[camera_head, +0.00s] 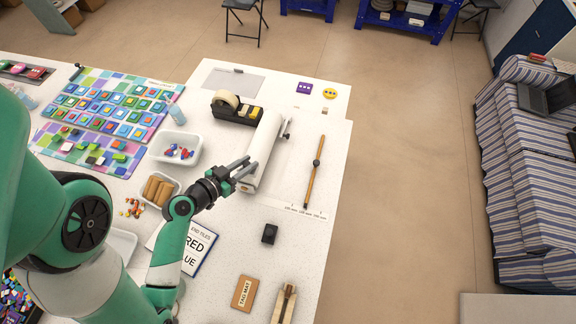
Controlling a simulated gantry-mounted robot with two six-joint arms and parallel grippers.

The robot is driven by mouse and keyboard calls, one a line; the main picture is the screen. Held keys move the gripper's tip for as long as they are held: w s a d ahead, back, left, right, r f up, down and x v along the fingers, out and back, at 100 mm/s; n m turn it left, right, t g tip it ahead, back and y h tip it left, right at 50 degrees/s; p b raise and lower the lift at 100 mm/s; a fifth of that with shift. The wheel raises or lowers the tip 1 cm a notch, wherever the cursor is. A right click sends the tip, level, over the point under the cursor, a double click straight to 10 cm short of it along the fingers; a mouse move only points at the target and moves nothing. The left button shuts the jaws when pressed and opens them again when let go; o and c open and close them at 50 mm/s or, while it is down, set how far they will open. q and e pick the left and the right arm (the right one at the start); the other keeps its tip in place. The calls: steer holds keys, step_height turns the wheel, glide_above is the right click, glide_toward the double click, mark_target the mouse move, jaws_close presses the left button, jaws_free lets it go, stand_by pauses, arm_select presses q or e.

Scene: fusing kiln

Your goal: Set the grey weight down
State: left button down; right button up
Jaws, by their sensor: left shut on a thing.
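My left gripper (247,166) reaches in from the left over the white table, beside the long white roll. It is shut on a small grey thing, taken to be the grey weight, which is hard to tell apart from the grey fingers at this size. I cannot tell how high it is above the table or whether it touches the roll. A dark block (269,234) stands alone on the table below and right of the gripper. My right gripper is not in view.
The white roll (264,148) lies right of the gripper, with a wooden rod (315,170) beyond it. A tape dispenser (234,110) stands behind. A tray of brown rolls (160,189) and a lettered sign (200,245) are near my arm. The table around the dark block is clear.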

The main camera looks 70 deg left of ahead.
arm_select(q)
steer(key=w+f, duration=0.3)
steer(key=w, duration=0.1)
steer(key=w+f, duration=0.3)
steer(key=w, duration=0.1)
steer(key=w+f+p, duration=0.1)
steer(key=w+f, duration=0.1)
steer(key=w, duration=0.2)
steer(key=shift+d+f, duration=0.25)
steer(key=shift+f, duration=0.15)
steer(key=shift+w, duration=0.15)
steer(key=shift+w+f+b, duration=0.15)
steer(key=shift+f+b, duration=0.5)
steer(key=shift+f, duration=0.2)
steer(key=shift+w+f+b, duration=0.1)
steer(key=shift+f+b, duration=0.5)
steer(key=shift+f, duration=0.25)
steer(key=shift+f, duration=0.1)
steer(key=c, duration=0.7)
jaws_free()
